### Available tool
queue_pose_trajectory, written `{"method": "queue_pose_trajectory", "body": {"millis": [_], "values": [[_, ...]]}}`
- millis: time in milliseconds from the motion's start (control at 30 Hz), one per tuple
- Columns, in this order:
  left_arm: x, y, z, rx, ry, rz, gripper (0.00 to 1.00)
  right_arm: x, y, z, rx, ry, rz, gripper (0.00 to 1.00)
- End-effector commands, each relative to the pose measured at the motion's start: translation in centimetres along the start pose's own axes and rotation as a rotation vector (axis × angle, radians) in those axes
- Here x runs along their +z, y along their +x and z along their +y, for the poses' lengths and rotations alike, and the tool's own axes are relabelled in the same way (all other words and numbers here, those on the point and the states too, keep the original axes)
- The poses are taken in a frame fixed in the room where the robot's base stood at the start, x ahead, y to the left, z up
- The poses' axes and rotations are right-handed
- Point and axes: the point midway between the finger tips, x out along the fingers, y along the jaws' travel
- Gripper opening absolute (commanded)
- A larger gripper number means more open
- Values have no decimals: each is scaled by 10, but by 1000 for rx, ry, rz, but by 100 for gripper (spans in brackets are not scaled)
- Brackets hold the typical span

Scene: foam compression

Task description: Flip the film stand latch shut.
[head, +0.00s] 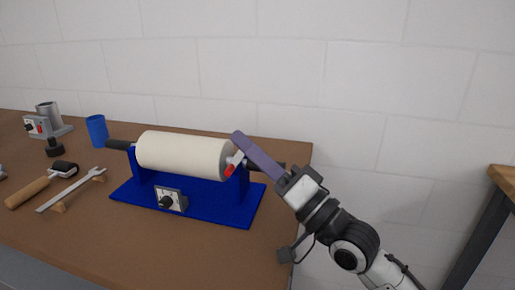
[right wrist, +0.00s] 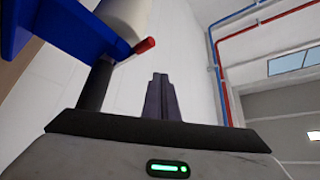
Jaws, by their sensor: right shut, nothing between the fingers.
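The blue film stand (head: 210,197) sits on the brown table and holds a cream film roll (head: 185,153). Its latch, a small lever with a red tip (head: 230,170), is at the right end of the roll; the red tip also shows in the right wrist view (right wrist: 145,45). My right gripper (head: 241,138) has long purple fingers, shut and empty, reaching from the right over the stand's right end, close to the latch. In the right wrist view the shut fingers (right wrist: 159,92) are apart from the red tip in the picture. Whether they touch the latch is unclear. My left gripper is not in view.
A dial box (head: 170,199) is on the stand's front. To the left are a blue cup (head: 97,130), a wrench (head: 72,189), a wooden-handled roller (head: 38,187) and a grey device (head: 48,122). The table's right edge is near my right arm; a white wall is behind.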

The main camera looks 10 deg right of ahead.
Motion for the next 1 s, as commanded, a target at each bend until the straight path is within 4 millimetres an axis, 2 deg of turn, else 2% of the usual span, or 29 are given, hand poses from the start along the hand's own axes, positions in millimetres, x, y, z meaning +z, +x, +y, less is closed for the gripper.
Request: {"method": "queue_pose_trajectory", "body": {"millis": [300, 400, 600, 800, 1000], "values": [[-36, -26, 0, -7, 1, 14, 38, -31, 14, -33, -5, 1, -5, 0], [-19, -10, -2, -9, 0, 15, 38, -26, -14, -12, 3, -2, -10, 0], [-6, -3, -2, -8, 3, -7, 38, -32, -52, 4, 1, -1, -9, 0], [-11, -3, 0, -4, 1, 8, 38, -37, -75, 13, -1, 1, -7, 0], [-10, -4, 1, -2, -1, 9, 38, -39, -81, 14, -4, 3, -5, 0]]}}
